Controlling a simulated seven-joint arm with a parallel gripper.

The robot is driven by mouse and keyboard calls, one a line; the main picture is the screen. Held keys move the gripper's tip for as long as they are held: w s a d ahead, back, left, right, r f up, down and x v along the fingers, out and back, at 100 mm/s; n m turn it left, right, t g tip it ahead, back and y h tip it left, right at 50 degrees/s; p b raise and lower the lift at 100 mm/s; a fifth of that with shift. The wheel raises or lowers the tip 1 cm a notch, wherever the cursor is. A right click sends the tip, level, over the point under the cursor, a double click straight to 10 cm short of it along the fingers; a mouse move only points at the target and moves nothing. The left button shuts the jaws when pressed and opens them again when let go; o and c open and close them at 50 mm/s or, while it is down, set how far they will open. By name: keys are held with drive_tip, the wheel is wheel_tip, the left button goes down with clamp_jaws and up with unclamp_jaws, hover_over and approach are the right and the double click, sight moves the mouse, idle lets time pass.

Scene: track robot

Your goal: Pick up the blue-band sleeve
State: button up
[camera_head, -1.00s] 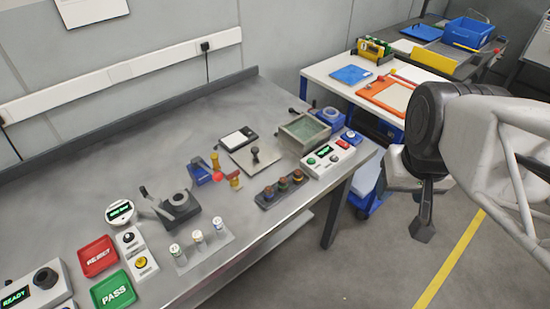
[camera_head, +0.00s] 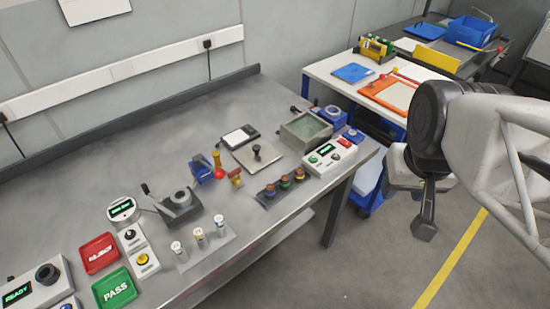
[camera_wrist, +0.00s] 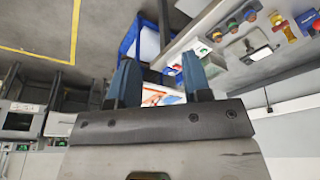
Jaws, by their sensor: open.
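Three small white sleeves with thin coloured bands stand upright in a clear rack (camera_head: 215,250) near the front edge of the grey bench: a left sleeve (camera_head: 178,249), a middle sleeve (camera_head: 200,238) and a right sleeve (camera_head: 220,226). The bands are too small for me to tell which is blue. My gripper (camera_head: 424,226) hangs over the floor to the right of the bench, far from the sleeves. In the wrist view its two blue fingers (camera_wrist: 160,75) stand apart with nothing held between them.
A lever fixture (camera_head: 178,205) stands behind the rack. A red tray (camera_head: 99,253) and a green tray (camera_head: 115,289) lie to its left. Dark ringed pieces sit in a black holder (camera_head: 283,190) to its right. The bench's middle back is clear.

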drive_tip(key=w+a+f+m+g+y, duration=0.2)
drive_tip(key=w+a+f+m+y, duration=0.25)
drive_tip(key=a+f, duration=0.3)
drive_tip(key=m+t+y, duration=0.4)
drive_tip(key=m+y, duration=0.3)
drive_tip(key=m, duration=1)
approach(270, 188)
drive_tip(key=shift+a, duration=0.65)
drive_tip(key=shift+w+f+m, duration=0.25)
drive_tip(key=shift+f+m, duration=0.15)
drive_tip(key=shift+m, duration=0.05)
drive_tip(key=shift+x, duration=1.3)
